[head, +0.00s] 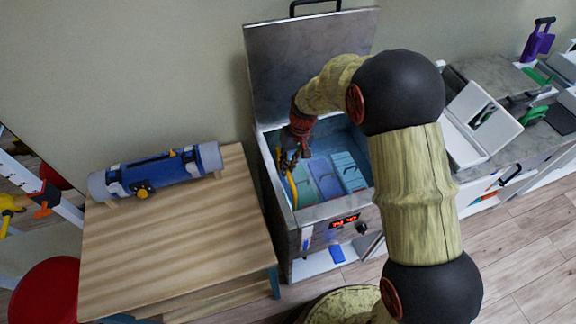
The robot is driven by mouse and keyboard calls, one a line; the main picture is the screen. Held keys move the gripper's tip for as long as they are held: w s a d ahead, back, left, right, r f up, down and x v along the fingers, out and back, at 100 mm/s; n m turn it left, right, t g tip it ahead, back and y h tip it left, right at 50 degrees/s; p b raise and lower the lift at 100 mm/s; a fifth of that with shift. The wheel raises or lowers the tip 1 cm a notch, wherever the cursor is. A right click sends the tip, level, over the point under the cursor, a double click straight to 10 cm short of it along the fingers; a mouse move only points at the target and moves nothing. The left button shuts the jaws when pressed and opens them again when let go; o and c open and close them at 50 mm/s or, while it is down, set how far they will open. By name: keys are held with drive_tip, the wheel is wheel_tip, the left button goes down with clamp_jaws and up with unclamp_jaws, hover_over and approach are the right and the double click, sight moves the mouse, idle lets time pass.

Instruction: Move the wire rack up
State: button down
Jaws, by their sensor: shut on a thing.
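A metal tank with its lid (308,65) raised stands against the wall. Inside it, several blue packs (326,178) stand side by side, seen from above. The wire rack is hard to make out among the packs, and its wires are too small to tell. My gripper (289,162) reaches down into the tank's left part, beside the packs. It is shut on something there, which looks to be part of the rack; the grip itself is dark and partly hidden. A yellow strip (292,189) shows just below the fingers, near the tank's left wall.
A wooden table (180,240) stands left of the tank, with a blue-grey roll (155,172) on it. A red stool (45,292) is at the lower left. A counter with a white open box (482,118) is to the right, behind my arm. The space above the tank opening holds my arm.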

drive_tip(key=shift+r, duration=0.1)
wheel_tip(320, 180, up, 16)
drive_tip(key=p, duration=0.9)
drive_tip(key=shift+w+f, duration=0.15)
drive_tip(key=shift+f, duration=0.1)
drive_tip(key=c, duration=2.2)
unclamp_jaws()
drive_tip(key=shift+w+r, duration=0.1)
drive_tip(key=shift+c, duration=0.2)
drive_tip(key=shift+o, duration=0.5)
drive_tip(key=shift+f, duration=0.2)
drive_tip(key=shift+s+r, duration=0.15)
drive_tip(key=shift+s, duration=0.05)
